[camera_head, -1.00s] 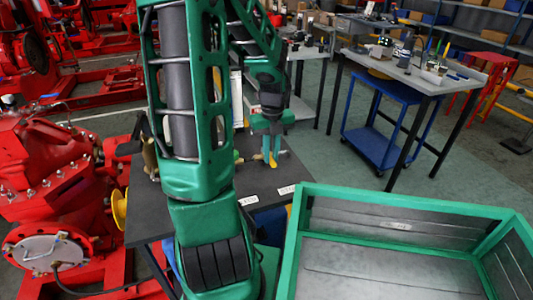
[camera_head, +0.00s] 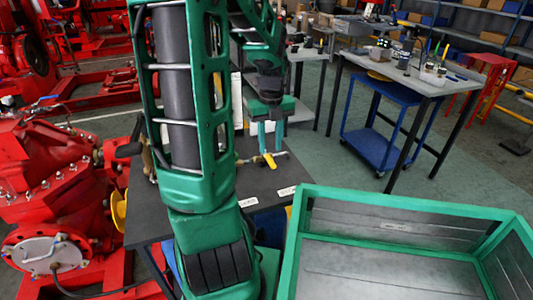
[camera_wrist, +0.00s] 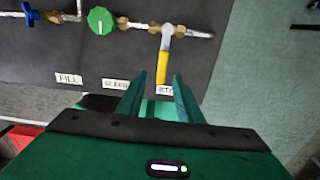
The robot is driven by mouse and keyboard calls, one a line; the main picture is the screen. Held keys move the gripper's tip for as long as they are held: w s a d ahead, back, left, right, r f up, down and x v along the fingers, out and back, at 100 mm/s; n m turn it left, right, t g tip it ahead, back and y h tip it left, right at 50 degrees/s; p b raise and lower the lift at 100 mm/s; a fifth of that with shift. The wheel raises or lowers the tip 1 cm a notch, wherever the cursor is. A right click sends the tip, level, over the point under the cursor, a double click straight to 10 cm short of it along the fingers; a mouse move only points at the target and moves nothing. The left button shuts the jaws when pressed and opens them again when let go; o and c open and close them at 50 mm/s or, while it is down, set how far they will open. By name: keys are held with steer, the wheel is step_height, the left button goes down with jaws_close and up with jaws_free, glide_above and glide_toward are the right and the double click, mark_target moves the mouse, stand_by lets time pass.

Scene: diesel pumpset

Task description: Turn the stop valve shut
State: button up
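The stop valve has a yellow lever (camera_wrist: 162,66) on a pale stem, at the right end of a pipe run above the label starting "ST" (camera_wrist: 167,90). The lever lies crosswise to the pipe. My gripper (camera_wrist: 160,79) is open, one finger on each side of the lever's lower end; I cannot tell whether either touches it. In the head view the lever (camera_head: 268,160) shows just below my gripper (camera_head: 269,148). The pipe beside it is partly hidden by my arm.
A green round knob (camera_wrist: 101,20) and a blue handle (camera_wrist: 31,14) sit left along the pipe on the dark panel (camera_wrist: 60,48). A green-rimmed crate (camera_head: 400,196) stands front right. Red pump machinery (camera_head: 55,165) fills the left.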

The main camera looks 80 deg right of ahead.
mark_target(269, 160)
steer(key=shift+w+r, duration=0.1)
steer(key=shift+r, duration=2.65)
steer(key=w+a+n, duration=1.3)
steer(key=w+n, duration=0.2)
steer(key=n, duration=0.4)
steer(key=w+a+n, duration=0.2)
steer(key=a+n, duration=1.4)
steer(key=n, duration=0.6)
steer(key=shift+w+a+f, duration=0.2)
steer(key=shift+w+a, duration=0.15)
steer(key=shift+w, duration=0.05)
steer(key=shift+s, duration=0.1)
